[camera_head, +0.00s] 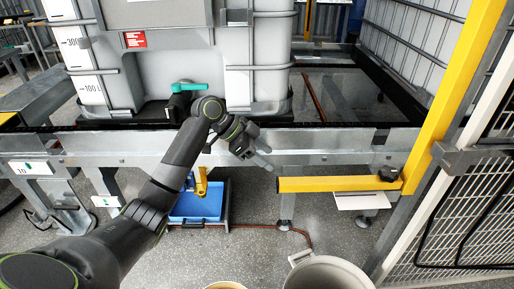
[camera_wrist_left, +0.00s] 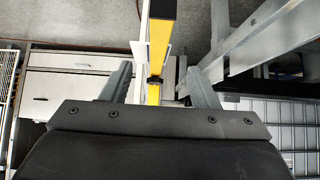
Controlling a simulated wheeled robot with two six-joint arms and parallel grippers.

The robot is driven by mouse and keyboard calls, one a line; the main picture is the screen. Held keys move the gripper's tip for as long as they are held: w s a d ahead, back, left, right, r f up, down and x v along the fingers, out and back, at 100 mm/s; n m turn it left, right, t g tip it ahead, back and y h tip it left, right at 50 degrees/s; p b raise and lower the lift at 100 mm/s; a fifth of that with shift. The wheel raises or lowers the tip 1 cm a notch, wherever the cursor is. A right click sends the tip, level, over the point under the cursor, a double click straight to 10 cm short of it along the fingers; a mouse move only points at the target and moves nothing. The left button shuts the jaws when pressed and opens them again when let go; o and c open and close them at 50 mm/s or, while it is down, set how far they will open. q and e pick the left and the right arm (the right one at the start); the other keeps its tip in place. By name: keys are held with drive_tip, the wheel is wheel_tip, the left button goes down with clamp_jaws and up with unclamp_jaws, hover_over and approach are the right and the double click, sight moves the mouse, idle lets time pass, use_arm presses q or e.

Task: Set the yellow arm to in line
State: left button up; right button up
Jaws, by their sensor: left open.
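The yellow arm (camera_head: 325,184) is a horizontal bar low at the right of the metal frame, meeting an upright yellow post (camera_head: 455,85) near a black knob (camera_head: 388,174). My left gripper (camera_head: 262,158) is open and empty, just left of and above the bar's free end in the head view. In the left wrist view the yellow arm (camera_wrist_left: 154,95) shows between the two open fingers, with the black knob (camera_wrist_left: 157,79) further along. I cannot tell the gap from fingers to bar. My right gripper is out of view.
A white caged tank (camera_head: 190,55) with a teal valve handle (camera_head: 190,87) stands on the frame (camera_head: 330,138). A pale bin (camera_head: 328,275) stands in front; a mesh fence (camera_head: 460,215) is at right.

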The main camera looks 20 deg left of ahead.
use_arm(q)
drive_tip(key=shift+v, duration=1.4)
drive_tip(key=a+f+n+t+y+p, duration=0.1)
drive_tip(key=a+f+n+p, duration=0.2)
drive_tip(key=f, duration=0.6)
drive_tip(key=a+f+n+y, duration=0.2)
drive_tip(key=f+n, duration=0.2)
drive_tip(key=f, duration=0.5)
drive_tip(key=s+a+f+n+y+p, duration=0.1)
drive_tip(key=s+a+f+n, duration=0.1)
drive_tip(key=s+f, duration=0.45)
drive_tip(key=s+a+f+n+y+p, duration=0.1)
drive_tip(key=s+a+f+n+y, duration=0.15)
drive_tip(key=f, duration=0.75)
drive_tip(key=s+f+n+g+y+p, duration=0.1)
drive_tip(key=s+f, duration=0.6)
drive_tip(key=s, duration=0.4)
drive_tip(key=s+f+n+g+y+p, duration=0.1)
drive_tip(key=s+f+p, duration=0.1)
drive_tip(key=s+f, duration=0.7)
drive_tip(key=s+d+f+p, duration=0.1)
drive_tip(key=s, duration=1)
drive_tip(key=s+d+f+g, duration=0.1)
drive_tip(key=s+d, duration=0.1)
drive_tip(key=s, duration=1)
drive_tip(key=shift+d+g+y+p, duration=0.3)
drive_tip(key=shift+y+p, duration=0.05)
